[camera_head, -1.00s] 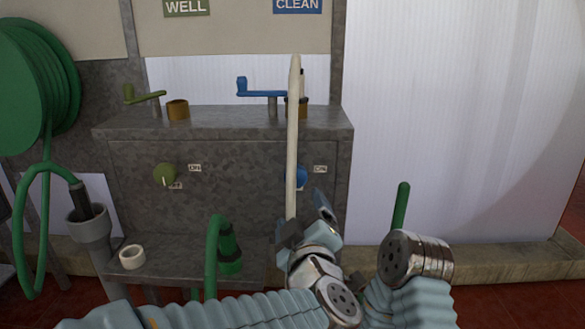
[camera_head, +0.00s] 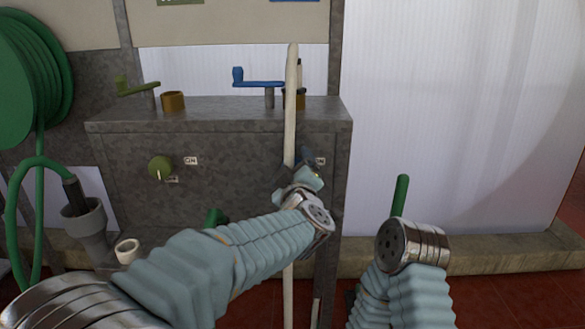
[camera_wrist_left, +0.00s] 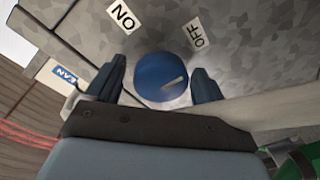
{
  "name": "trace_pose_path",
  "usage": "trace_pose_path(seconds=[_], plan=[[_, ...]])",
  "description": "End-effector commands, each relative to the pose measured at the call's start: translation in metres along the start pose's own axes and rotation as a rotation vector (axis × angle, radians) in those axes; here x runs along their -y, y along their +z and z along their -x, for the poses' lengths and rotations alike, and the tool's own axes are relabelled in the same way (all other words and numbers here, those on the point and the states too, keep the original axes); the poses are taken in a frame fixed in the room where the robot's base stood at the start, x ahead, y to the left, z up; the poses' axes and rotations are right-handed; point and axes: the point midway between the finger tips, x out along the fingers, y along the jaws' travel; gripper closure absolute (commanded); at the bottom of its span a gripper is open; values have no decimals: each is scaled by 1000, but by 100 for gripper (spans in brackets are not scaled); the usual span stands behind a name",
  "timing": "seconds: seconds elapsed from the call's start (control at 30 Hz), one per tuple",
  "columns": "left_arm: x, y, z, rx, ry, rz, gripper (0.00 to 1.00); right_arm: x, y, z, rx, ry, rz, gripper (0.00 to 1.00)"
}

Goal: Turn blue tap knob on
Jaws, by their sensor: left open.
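The blue tap knob (camera_wrist_left: 162,80) is on the grey cabinet front in the left wrist view, with a pale pointer mark towards the lower right. An ON label (camera_wrist_left: 122,17) and an OFF label (camera_wrist_left: 196,37) are near it. My left gripper (camera_wrist_left: 160,70) is open, with one dark finger on each side of the knob; I cannot tell whether they touch it. In the head view, my left gripper (camera_head: 305,164) is at the cabinet's right front and hides the knob.
A pale upright stem (camera_head: 291,105) stands in front of the cabinet (camera_head: 225,112), beside my left gripper. A green knob (camera_head: 160,168) is to the left. A blue lever (camera_head: 258,84) is on top. A green rod (camera_head: 400,195) rises at right.

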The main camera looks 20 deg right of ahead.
Motion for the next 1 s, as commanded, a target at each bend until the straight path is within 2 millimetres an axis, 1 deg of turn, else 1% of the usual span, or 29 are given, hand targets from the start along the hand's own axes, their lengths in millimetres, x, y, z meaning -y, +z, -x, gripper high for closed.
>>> trace_pose_path(seconds=[0.23,0.27,0.6,0.83,1.0], plan=[[0,0,-1,0,0,0,18,0,0,0,0,0,0,57],[0,0,-1,0,0,0,20,0,0,0,0,0,0,57],[0,0,-1,0,0,0,72,0,0,0,0,0,0,57],[0,0,-1,1,-2,18,73,0,0,-1,0,0,0,57],[1,0,-1,6,-7,79,73,-1,0,-3,1,0,0,57]])
